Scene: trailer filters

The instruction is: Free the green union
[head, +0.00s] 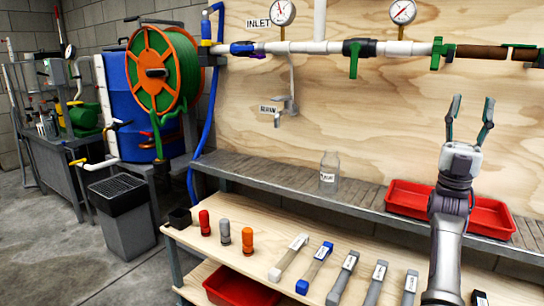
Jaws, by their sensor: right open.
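A pipe line runs along the top of the plywood wall. A green fitting (438,48), which looks like a union, sits at the left end of a brown cylinder (482,52). Another green fitting (523,55) sits at the cylinder's right end near the picture edge. I cannot tell which one is the green union named. My right gripper (472,104) points up below the brown cylinder, its two fingers spread and empty. It is apart from the pipe. My left gripper is not in view.
A black valve (359,47) with a green handle is on the pipe. A blue valve (243,48) is further left. Red trays (408,197) and a glass bottle (329,175) stand on the grey shelf. Several labelled tools lie on the lower wooden bench (255,268). A hose reel (160,70) is at left.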

